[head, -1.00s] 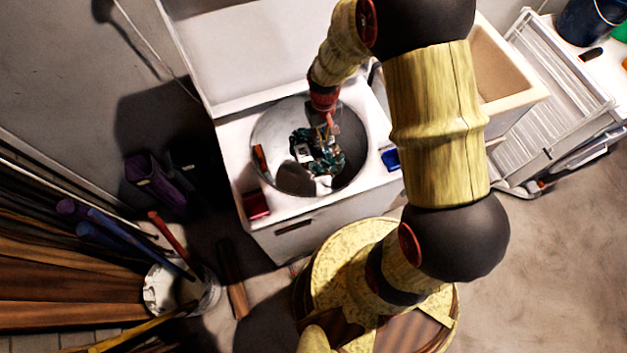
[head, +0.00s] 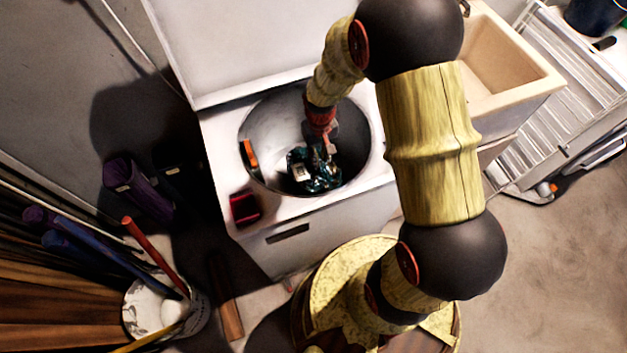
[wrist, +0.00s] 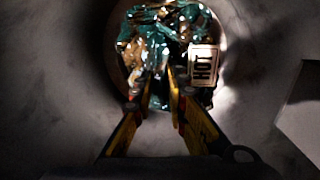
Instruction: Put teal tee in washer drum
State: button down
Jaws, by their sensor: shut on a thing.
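The teal tee (head: 325,178) is a crumpled, shiny teal bundle with brownish patches. It hangs from my gripper (head: 321,147) within the round opening of the washer drum (head: 272,125) in the head view. In the wrist view, the tee (wrist: 145,38) is bunched at the tips of my gripper (wrist: 160,80), whose yellow-and-black fingers are closed on it. Grey drum wall surrounds the bundle. I cannot tell whether the tee touches the drum bottom.
The washer's white top (head: 222,140) surrounds the opening, with its lid raised behind. An orange item (head: 249,154) sits at the drum's left rim, and a dark red box (head: 244,208) at the front left corner. A beige sink (head: 510,75) stands right; a bucket (head: 165,305) stands lower left.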

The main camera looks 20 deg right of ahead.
aim_at(318, 171)
notch_tip(318, 171, down, 10)
jog(key=b, duration=0.3)
jog(key=shift+r, duration=0.25)
jog(key=shift+f+b, duration=0.5)
jog(key=shift+f, duration=0.1)
jog(key=c, duration=1.8)
grip_release()
jog(key=shift+o, duration=0.2)
jog(key=shift+r, duration=0.1)
